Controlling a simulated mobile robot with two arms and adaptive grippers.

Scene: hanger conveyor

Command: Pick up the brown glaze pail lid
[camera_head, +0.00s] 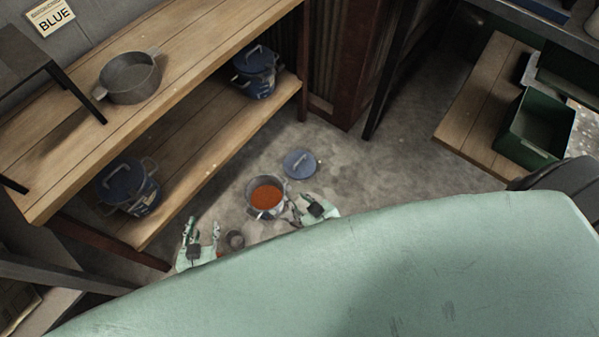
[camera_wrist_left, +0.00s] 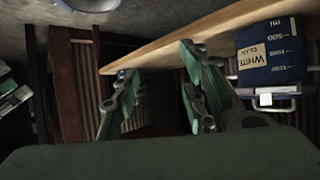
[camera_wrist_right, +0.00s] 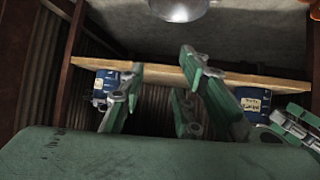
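An open grey pail (camera_head: 278,207) full of orange-brown glaze (camera_head: 266,196) stands beyond my grippers in the head view. A loose round blue lid (camera_head: 300,163) with a small handle lies apart from it, just beyond and to its right, apparently on the floor. My right gripper (camera_head: 306,204) is beside the pail, short of the lid; whether it touches the pail cannot be told. In the right wrist view its fingers (camera_wrist_right: 160,72) are apart and empty. My left gripper (camera_head: 203,228) is left of the pail; its fingers (camera_wrist_left: 155,68) are apart and empty in the left wrist view.
A two-level wooden shelf (camera_head: 205,40) runs along the left, with a grey pot (camera_head: 130,80) on top and lidded blue pails (camera_head: 128,186) (camera_head: 255,71) below. A green bin (camera_head: 537,128) is on a wooden surface at right. Bare floor (camera_head: 385,175) lies right of the lid.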

